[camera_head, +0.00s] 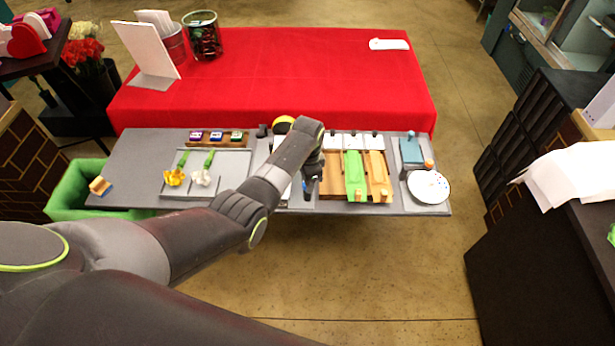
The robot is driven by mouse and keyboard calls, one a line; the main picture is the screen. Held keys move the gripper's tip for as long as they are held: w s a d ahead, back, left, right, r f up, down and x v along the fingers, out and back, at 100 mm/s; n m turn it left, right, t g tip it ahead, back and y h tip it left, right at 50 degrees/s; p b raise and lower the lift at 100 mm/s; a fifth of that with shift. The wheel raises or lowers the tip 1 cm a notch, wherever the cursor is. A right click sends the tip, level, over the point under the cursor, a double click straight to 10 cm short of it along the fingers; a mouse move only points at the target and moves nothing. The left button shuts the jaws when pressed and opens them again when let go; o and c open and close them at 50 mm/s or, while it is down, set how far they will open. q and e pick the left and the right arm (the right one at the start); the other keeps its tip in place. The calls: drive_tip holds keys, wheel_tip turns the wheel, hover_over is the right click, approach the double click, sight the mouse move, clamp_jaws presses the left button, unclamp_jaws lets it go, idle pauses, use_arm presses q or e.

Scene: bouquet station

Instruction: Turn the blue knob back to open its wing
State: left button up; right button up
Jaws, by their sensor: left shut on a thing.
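My left gripper (310,184) reaches over the middle of the grey station board, pointing down. It is shut on a small blue part (308,188), which looks like the blue knob. The fingers and wrist cover most of it, so its turn angle cannot be told. A white panel shows in part beside my forearm; whether it is the wing, and how far it is open, I cannot tell. My right gripper is not in view.
Left of my arm, a yellow flower (174,177) and a white flower (201,178) lie on a tray. To the right are brown, green (355,174) and orange slats, a teal block (411,150) and a white dial (428,187). A red table (270,80) stands behind.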

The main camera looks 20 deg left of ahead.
use_arm(q)
drive_tip(key=m, duration=0.3)
drive_tip(key=shift+p, duration=0.3)
drive_tip(key=m, duration=0.2)
drive_tip(key=shift+m, duration=0.3)
drive_tip(key=m, duration=0.3)
drive_tip(key=shift+m, duration=2.2)
drive_tip(key=o, duration=1)
drive_tip(key=shift+c, duration=0.2)
